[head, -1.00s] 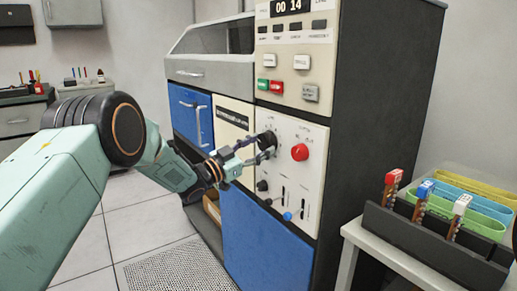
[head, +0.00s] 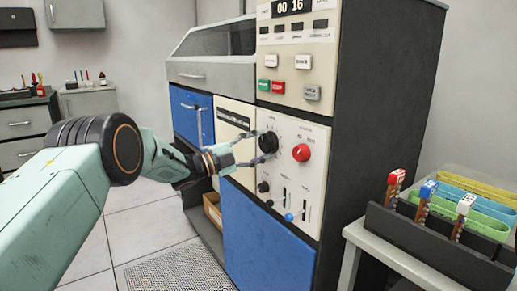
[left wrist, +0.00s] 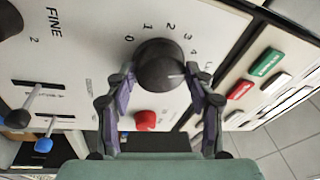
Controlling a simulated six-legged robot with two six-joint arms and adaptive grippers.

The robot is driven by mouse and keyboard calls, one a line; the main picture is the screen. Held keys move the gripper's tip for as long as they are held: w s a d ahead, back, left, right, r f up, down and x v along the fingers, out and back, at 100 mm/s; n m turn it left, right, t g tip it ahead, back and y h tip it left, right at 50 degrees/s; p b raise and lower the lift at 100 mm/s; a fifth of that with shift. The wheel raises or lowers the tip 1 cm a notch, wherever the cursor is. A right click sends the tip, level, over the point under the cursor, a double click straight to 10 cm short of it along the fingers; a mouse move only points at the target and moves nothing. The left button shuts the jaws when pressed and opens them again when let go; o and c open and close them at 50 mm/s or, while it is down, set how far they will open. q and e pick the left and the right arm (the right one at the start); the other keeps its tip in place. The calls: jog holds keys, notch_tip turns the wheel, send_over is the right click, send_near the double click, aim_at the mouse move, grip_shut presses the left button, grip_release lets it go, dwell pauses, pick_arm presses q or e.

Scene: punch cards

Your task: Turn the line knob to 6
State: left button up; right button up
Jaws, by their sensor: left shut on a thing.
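The black knob (head: 268,142) sits on the cream control panel, left of a red knob (head: 301,152). In the left wrist view the black knob (left wrist: 162,66) has a printed scale around it, with 0, 1, 2, 3 and 4 readable. A small pale mark shows on its face, toward the lower right; the digit it points at is unclear. My left gripper (left wrist: 160,74) is shut on the black knob, one finger on each side. In the head view the left gripper (head: 257,150) reaches it from the left. My right gripper is not in view.
The red knob also shows in the left wrist view (left wrist: 146,121). Sliders (head: 284,197) and small knobs lie below on the panel. Green and red buttons (head: 270,87) sit above, under a display (head: 291,7). A bench with a card rack (head: 420,238) stands right.

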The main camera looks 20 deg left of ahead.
pick_arm(q)
jog(key=m, duration=0.2)
jog(key=m+g, duration=0.1)
jog(key=m, duration=0.2)
jog(key=shift+w+r, duration=0.1)
jog(key=shift+r, duration=0.1)
jog(key=m, duration=0.3)
jog(key=m+g, duration=0.1)
jog(key=m, duration=0.1)
jog(key=shift+a+r+m+y, duration=0.1)
jog(key=shift+r+m+y, duration=0.1)
jog(key=shift+m+y, duration=0.15)
jog(key=shift+m, duration=0.25)
jog(key=o, duration=1.2)
jog(key=shift+w+f, duration=0.1)
jog(key=shift+c, duration=0.2)
jog(key=shift+o, duration=0.2)
jog(key=v, duration=1.2)
